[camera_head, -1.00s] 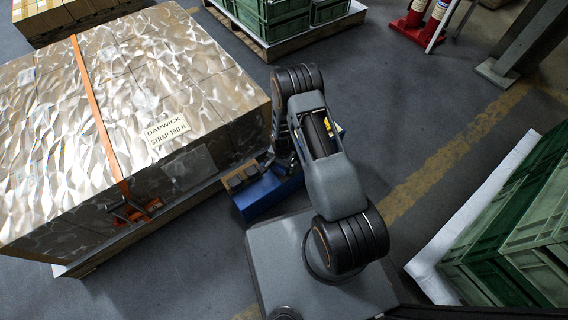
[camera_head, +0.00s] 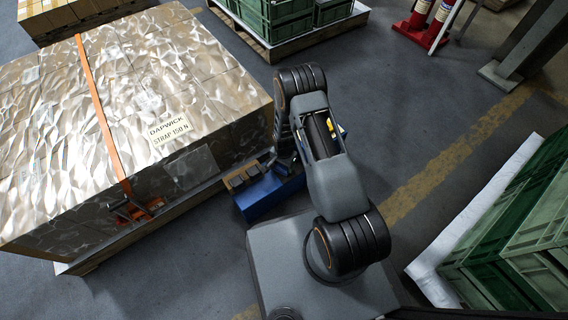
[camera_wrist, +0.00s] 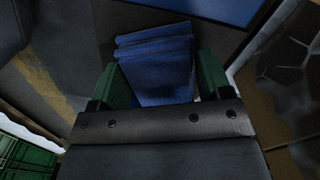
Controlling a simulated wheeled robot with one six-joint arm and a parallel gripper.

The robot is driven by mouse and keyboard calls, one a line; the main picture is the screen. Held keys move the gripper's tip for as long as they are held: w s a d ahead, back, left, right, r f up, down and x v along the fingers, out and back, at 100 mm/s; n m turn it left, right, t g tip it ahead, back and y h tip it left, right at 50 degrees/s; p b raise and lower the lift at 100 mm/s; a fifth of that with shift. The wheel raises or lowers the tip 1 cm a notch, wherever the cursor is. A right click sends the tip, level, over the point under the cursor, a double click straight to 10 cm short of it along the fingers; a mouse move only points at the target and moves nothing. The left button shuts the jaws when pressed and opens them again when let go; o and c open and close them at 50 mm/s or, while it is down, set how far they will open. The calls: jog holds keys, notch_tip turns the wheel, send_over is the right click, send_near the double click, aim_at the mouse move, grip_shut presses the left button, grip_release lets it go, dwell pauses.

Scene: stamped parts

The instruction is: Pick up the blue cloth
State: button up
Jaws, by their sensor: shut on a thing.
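The blue cloth (camera_wrist: 155,48) shows in the wrist view as a folded stack with several layered edges. It sits between the two green fingers of my gripper (camera_wrist: 165,72), which is shut on it. The cloth's near end is hidden by the dark gripper body. In the head view my arm covers the gripper, and I cannot make out the cloth there.
A blue box (camera_head: 262,203) with dark items on top stands beside my base. A wrapped, strapped carton load (camera_head: 110,85) on a pallet fills the left. Green crates stand at the right (camera_head: 510,240) and back (camera_head: 275,15). Grey floor (camera_head: 420,110) is open between.

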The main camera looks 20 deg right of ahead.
jog(key=shift+r, duration=0.5)
notch_tip(320, 180, up, 2)
jog(key=shift+r+p, duration=0.25)
jog(key=shift+p, duration=0.45)
jog(key=s+d+r+p, duration=0.1)
jog(key=s+r+p, duration=0.5)
jog(key=s, duration=0.8)
notch_tip(320, 180, up, 3)
jog(key=shift+r, duration=0.15)
